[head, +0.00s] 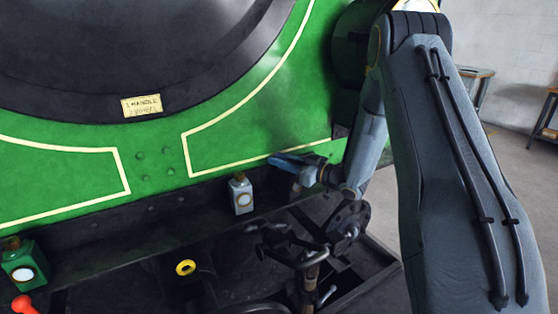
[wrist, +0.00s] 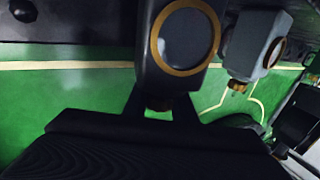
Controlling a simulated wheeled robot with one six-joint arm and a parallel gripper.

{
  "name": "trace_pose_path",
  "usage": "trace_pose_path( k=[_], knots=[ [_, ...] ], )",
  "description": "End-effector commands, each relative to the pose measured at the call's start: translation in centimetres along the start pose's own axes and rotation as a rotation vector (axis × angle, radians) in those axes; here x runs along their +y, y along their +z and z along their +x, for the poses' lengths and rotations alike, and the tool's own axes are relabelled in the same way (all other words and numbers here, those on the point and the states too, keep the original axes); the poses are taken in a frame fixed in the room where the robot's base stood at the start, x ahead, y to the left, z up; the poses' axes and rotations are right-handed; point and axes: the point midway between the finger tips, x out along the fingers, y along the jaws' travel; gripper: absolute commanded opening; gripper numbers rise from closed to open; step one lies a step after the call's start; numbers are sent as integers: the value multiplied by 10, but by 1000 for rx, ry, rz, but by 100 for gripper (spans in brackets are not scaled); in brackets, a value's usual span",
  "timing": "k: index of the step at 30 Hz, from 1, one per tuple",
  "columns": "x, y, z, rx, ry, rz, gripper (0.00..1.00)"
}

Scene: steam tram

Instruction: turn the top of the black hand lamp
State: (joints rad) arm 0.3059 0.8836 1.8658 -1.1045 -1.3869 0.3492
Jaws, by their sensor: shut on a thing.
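The black hand lamp (wrist: 152,76) fills the upper middle of the wrist view, upside down there, with a brass ring around its lens. Its small brownish top (wrist: 158,103) sits between the two dark fingers of my gripper (wrist: 159,106), which are shut on it. In the head view my gripper (head: 292,162) reaches in from the right, just above the ledge in front of the green plating. The black lamp is hard to make out there, dark and partly hidden by the gripper.
A grey lamp (head: 242,196) stands close to the left of my gripper; it also shows in the wrist view (wrist: 243,50). A green lamp (head: 24,264) is at far left, near a red knob (head: 22,303). A dark handwheel (head: 349,222) and pipework lie below my gripper.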

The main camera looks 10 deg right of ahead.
Motion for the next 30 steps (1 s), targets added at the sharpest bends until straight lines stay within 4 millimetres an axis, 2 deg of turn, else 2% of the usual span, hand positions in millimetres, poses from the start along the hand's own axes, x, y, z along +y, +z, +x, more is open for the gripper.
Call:
trace_pose_path(
  k=[18, 30],
  knots=[
    [15, 0, -3, 0, 443, -1, 1],
    [21, -1, -6, 2, 569, -2, 1]
  ],
)
